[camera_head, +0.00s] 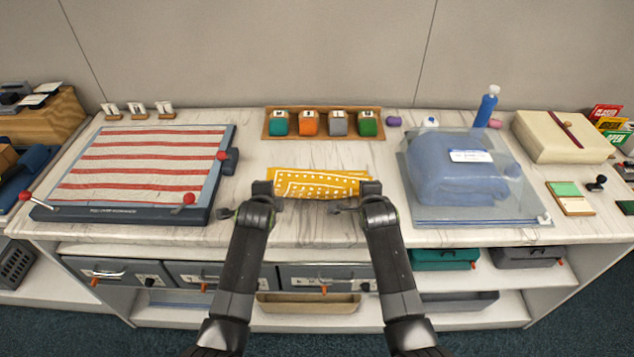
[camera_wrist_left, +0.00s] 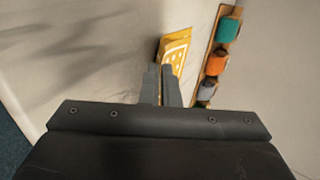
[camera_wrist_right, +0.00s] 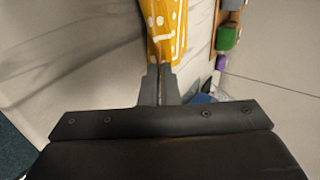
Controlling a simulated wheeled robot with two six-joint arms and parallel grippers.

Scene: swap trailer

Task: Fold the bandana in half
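The bandana (camera_head: 322,185) is yellow with white dots. It shows as a narrow, wide strip at the middle of the counter, with a plainer yellow band along its far edge. My left gripper (camera_head: 263,188) is shut on its left end; the left wrist view shows the cloth (camera_wrist_left: 176,50) running out from between the close fingertips (camera_wrist_left: 160,70). My right gripper (camera_head: 371,188) is shut on its right end; the cloth (camera_wrist_right: 163,30) also runs out from those fingertips (camera_wrist_right: 161,70). I cannot tell how much of the cloth is off the counter.
A wooden rack (camera_head: 323,136) with several coloured blocks stands behind the bandana. A framed striped cloth (camera_head: 145,165) lies on the left. A clear case with a folded blue cloth (camera_head: 455,170) is on the right. The marble counter (camera_head: 320,228) is bare in front.

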